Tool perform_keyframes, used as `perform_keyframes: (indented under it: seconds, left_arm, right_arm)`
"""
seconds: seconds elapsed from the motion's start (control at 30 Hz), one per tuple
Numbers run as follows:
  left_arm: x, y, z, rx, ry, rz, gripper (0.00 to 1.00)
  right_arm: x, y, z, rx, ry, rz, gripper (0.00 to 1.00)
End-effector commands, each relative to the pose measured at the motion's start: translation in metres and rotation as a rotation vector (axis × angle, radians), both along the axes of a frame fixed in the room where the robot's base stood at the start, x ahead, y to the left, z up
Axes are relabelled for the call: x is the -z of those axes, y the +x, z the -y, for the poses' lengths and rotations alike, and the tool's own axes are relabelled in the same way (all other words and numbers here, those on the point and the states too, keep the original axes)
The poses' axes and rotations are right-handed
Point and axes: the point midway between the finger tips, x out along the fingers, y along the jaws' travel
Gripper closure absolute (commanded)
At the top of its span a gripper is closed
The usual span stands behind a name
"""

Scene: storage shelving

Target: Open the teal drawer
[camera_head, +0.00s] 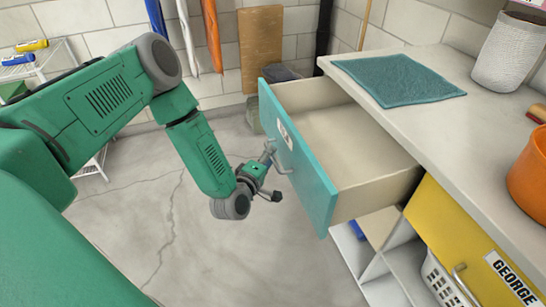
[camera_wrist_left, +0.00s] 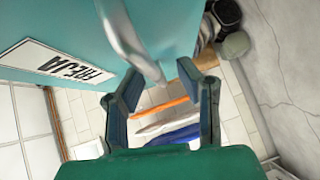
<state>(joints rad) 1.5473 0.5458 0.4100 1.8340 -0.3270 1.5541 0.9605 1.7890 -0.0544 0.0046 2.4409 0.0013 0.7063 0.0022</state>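The teal drawer (camera_head: 305,160) is pulled well out from the counter, and its pale inside looks empty. Its front also fills the upper left of the left wrist view (camera_wrist_left: 170,25), with a white FREJA label (camera_wrist_left: 55,62). A metal bar handle (camera_head: 280,158) is on the drawer front. My left gripper (camera_head: 273,174) is beside the handle, with its fingers spread apart. In the left wrist view the handle (camera_wrist_left: 130,45) reaches down to the gap between the open fingertips (camera_wrist_left: 160,72); I cannot tell whether they touch. My right gripper is not in view.
A yellow drawer (camera_head: 462,245) labelled GEORGE is shut at the right. The counter (camera_head: 480,125) holds a teal cloth (camera_head: 398,79), a woven basket (camera_head: 510,52) and an orange pot (camera_head: 528,175). The concrete floor (camera_head: 235,265) before the drawer is clear.

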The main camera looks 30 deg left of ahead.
Motion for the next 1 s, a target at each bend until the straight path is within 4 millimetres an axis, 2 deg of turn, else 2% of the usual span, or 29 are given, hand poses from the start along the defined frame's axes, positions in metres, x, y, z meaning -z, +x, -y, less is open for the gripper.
perform_keyframes:
  seconds: [0.17, 0.6, 0.8, 1.0]
  left_arm:
    - [-0.001, -0.014, 0.003, 0.001, 0.0, -0.002, 0.69]
    - [-0.013, -0.099, 0.017, 0.001, 0.002, -0.005, 0.69]
    - [-0.015, -0.115, 0.019, 0.0, 0.005, -0.004, 0.69]
    - [-0.016, -0.117, 0.019, 0.0, 0.005, -0.002, 0.69]
  right_arm:
    - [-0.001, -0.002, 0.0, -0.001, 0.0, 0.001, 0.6]
    - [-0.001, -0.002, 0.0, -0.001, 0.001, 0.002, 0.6]
    - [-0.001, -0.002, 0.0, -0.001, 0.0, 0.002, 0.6]
    - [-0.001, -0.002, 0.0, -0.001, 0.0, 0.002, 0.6]
